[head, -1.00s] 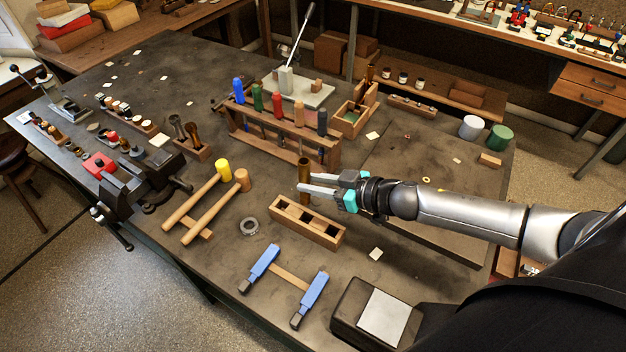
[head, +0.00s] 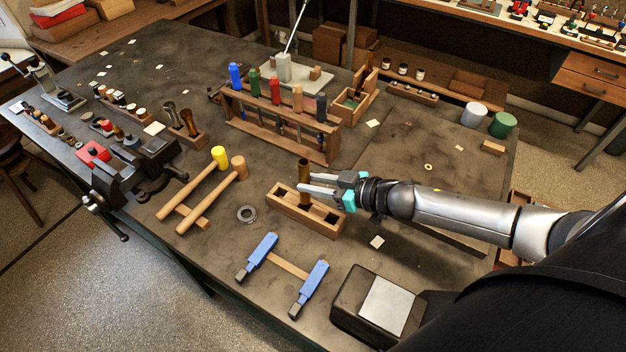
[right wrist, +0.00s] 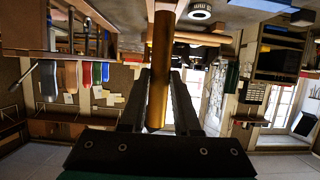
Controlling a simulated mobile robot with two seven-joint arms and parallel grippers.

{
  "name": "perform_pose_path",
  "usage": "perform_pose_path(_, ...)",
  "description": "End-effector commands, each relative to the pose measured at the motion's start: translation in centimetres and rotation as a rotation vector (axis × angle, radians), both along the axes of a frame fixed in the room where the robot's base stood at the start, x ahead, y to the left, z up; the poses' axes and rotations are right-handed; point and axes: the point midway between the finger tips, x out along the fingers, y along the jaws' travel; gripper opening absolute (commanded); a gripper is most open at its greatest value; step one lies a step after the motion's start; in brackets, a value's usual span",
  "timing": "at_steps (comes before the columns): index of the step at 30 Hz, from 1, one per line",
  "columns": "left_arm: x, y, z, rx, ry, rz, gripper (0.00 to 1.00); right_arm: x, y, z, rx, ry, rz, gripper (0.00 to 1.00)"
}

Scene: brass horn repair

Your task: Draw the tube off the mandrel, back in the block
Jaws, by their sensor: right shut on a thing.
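The brass tube (head: 304,170) stands upright in my right gripper (head: 304,185), which is shut on it. Its lower end is at the middle hole of the wooden block (head: 297,220); how deep it sits I cannot tell. The block's two outer holes show dark and empty. In the right wrist view the tube (right wrist: 160,75) runs between the fingers toward the block at the top edge. I cannot make out the mandrel for certain. My left gripper is not in view.
Two mallets (head: 205,190) on a rest and a grey ring (head: 246,213) lie left of the block. A tool rack (head: 270,130) stands behind. A vise (head: 140,170) is at the left edge.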

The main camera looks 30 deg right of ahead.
Motion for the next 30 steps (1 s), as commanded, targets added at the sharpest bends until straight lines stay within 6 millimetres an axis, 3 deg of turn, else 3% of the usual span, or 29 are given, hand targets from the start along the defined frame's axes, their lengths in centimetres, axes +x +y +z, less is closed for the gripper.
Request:
perform_pose_path(7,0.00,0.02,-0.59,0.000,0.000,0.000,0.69,0.04,0.02,-0.75,0.001,-0.001,0.000,0.00)
perform_pose_path(30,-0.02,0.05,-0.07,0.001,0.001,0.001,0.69,0.02,0.06,-0.61,0.001,-0.002,0.001,0.00)
